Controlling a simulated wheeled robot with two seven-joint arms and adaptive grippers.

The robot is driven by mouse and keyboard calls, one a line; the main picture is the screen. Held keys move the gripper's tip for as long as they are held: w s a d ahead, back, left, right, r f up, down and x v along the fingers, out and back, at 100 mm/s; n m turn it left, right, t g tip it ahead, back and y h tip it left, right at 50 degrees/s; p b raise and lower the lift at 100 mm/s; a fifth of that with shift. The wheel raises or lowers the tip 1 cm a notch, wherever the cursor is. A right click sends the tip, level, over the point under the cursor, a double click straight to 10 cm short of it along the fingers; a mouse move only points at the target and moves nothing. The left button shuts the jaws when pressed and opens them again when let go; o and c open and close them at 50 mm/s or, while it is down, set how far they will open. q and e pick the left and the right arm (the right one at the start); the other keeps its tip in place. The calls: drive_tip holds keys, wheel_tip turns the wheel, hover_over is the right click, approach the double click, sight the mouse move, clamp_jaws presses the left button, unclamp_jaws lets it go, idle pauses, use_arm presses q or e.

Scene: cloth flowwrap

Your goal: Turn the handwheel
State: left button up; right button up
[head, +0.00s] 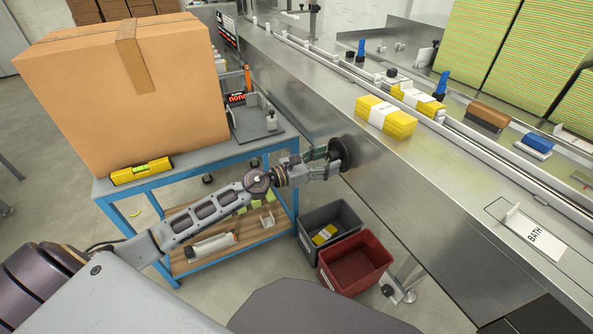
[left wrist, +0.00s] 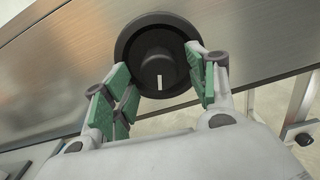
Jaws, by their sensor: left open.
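The handwheel (head: 347,154) is a round black disc on the side face of the steel machine, in the middle of the head view. In the left wrist view the handwheel (left wrist: 158,50) shows face on, with a raised hub and a short white mark on the hub's lower part. My left gripper (head: 325,162) reaches it from the left. In the left wrist view my left gripper (left wrist: 165,88) is open, its green-padded fingers on either side of the hub, over the wheel's lower part. I cannot tell whether the pads touch it. My right gripper is not in view.
A blue-framed cart (head: 215,153) with a large cardboard box (head: 120,85) stands left of the machine. A grey bin (head: 318,222) and a red bin (head: 355,262) stand below the handwheel. Yellow packs (head: 388,117) lie on the steel machine top (head: 440,165).

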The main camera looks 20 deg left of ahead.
use_arm(q)
drive_tip(key=v, duration=1)
drive_tip(key=shift+s, duration=0.25)
idle(0.7)
drive_tip(key=shift+a+n, duration=0.2)
drive_tip(key=shift+n, duration=0.1)
idle(0.4)
